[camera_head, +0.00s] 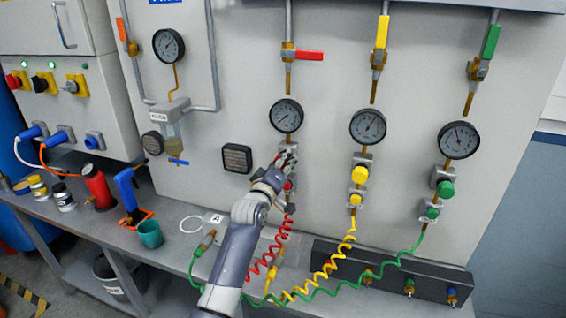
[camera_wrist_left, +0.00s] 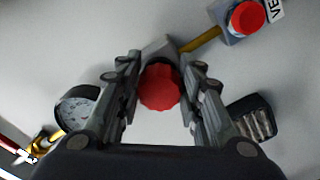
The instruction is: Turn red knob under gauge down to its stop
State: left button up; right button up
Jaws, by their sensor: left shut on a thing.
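The round red knob (camera_wrist_left: 160,88) sits between the two fingers of my left gripper (camera_wrist_left: 161,90) in the left wrist view. The fingers are shut on it from both sides. In the head view my left gripper (camera_head: 286,160) is at the panel just below the gauge (camera_head: 287,115) of the red line and largely hides the knob. That gauge also shows in the left wrist view (camera_wrist_left: 76,108). A smaller red fitting (camera_wrist_left: 246,17) is on the same line, below the knob. My right gripper is not in view.
A red lever valve (camera_head: 308,55) is above the gauge. Yellow (camera_head: 360,174) and green (camera_head: 445,189) knobs are to the right. A coiled red hose (camera_head: 268,255) hangs beside my left forearm. A black vented box (camera_head: 237,158) is on the panel to the left.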

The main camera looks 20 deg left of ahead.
pick_arm(q)
jog(key=shift+n, duration=0.3)
dwell(0.4)
jog(key=o, duration=1.1)
jog(key=shift+s, duration=0.1)
jog(key=s, duration=1.1)
jog(key=shift+s+a, duration=0.2)
jog(key=shift+s, duration=0.2)
